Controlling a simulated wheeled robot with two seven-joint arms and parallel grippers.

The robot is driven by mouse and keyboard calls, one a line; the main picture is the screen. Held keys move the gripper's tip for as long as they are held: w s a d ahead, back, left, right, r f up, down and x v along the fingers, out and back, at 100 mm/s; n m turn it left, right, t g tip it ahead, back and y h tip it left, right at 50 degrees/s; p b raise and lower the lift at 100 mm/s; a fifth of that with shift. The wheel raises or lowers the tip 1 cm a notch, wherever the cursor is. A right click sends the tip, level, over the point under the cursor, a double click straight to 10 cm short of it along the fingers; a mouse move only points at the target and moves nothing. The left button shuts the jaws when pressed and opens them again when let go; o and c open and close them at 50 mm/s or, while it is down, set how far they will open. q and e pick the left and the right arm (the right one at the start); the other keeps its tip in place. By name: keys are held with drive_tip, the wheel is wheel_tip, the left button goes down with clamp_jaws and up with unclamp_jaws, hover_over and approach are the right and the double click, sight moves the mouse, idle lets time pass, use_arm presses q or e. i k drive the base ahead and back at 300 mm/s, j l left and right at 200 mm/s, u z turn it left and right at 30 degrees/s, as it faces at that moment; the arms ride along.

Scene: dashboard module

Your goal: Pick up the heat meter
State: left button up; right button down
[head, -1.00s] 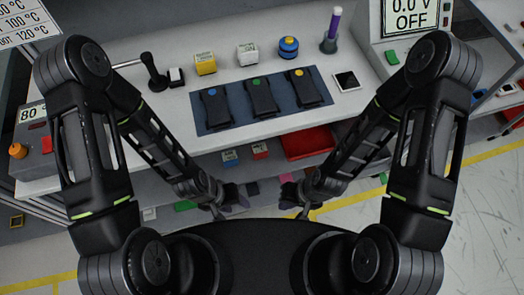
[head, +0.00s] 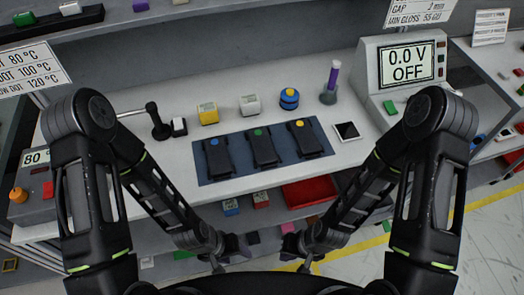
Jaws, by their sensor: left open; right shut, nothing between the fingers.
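No object here is clearly labelled as the heat meter. A grey box with an "80" display and an orange knob (head: 36,183) sits at the bench's left end. A black upright tool with a thin rod (head: 157,122) stands at the back left of the bench; I cannot tell whether either is the heat meter. My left gripper (head: 238,248) is open, low in front of the bench edge, and holds nothing visible. My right gripper (head: 291,246) is shut and empty, just right of it. Both are small and dark, so finger detail is hard to see.
A dark mat (head: 220,171) holds three black devices with coloured dots. Behind it stand a yellow box (head: 208,115), a white box (head: 250,106), a blue round item (head: 289,99) and a purple-handled tool (head: 332,85). A voltage unit (head: 407,66) stands right. A red bin (head: 311,193) sits below.

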sight(260, 200)
drive_tip(key=k+l, duration=0.1)
drive_tip(key=l, duration=0.55)
drive_tip(key=k+l+z, duration=0.1)
drive_tip(key=l, duration=0.55)
drive_tip(key=k+l, duration=0.1)
drive_tip(key=l, duration=0.55)
